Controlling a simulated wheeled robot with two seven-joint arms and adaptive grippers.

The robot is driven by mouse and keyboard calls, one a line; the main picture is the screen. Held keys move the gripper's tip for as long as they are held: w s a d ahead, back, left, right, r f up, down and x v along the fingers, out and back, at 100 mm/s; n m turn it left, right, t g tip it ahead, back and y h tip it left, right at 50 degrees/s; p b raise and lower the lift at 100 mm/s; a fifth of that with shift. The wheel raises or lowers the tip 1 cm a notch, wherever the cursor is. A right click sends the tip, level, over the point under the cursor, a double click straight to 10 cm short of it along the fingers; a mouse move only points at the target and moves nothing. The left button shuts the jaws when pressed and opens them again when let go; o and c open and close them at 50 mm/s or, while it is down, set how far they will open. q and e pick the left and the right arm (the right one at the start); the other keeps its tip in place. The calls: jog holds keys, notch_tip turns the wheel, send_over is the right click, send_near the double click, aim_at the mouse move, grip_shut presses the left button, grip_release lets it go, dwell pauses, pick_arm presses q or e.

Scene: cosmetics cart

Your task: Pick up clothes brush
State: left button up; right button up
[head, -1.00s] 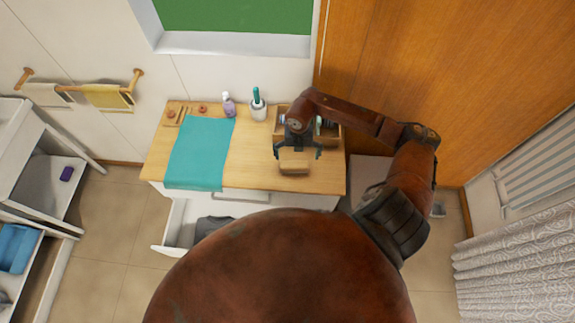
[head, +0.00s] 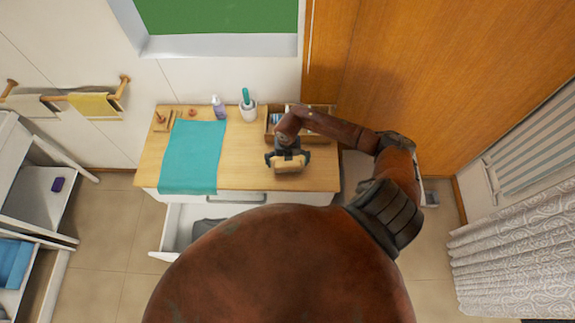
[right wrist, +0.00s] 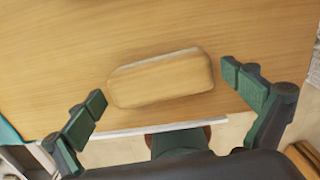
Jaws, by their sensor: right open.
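The clothes brush (right wrist: 162,79) is a wooden block with rounded ends, lying on the wooden tabletop near its front edge. It also shows in the head view (head: 289,168), partly covered by my right gripper (head: 288,160). In the right wrist view my right gripper (right wrist: 168,92) is open, with one finger on each side of the brush and gaps between the fingers and its ends. Nothing is held. My left gripper is not in view.
A teal cloth (head: 192,160) covers the table's left part. A purple bottle (head: 218,107), a white cup (head: 248,112) and a wooden box (head: 270,124) stand along the back. An open drawer (head: 180,230) sticks out below the front left.

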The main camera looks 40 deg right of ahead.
jog(key=shift+c, duration=0.7)
jog(key=c, duration=1)
jog(key=shift+r, duration=0.15)
jog(key=shift+w+r+b, duration=0.1)
jog(key=shift+r+b, duration=0.3)
jog(key=shift+r, duration=0.1)
jog(key=s+a+r+b, duration=0.1)
jog(key=s+a+r, duration=0.2)
jog(key=r, duration=0.1)
jog(key=s+a+r+b, duration=0.2)
jog(key=s+a+r, duration=0.1)
jog(key=a+r, duration=0.1)
jog(key=s+a+r+b, duration=0.1)
jog(key=s+a+r, duration=0.2)
jog(key=shift+s+a+r, duration=0.15)
jog(key=shift+s+r, duration=0.2)
jog(key=shift+r, duration=0.05)
jog(key=o, duration=0.6)
jog(key=c, duration=0.4)
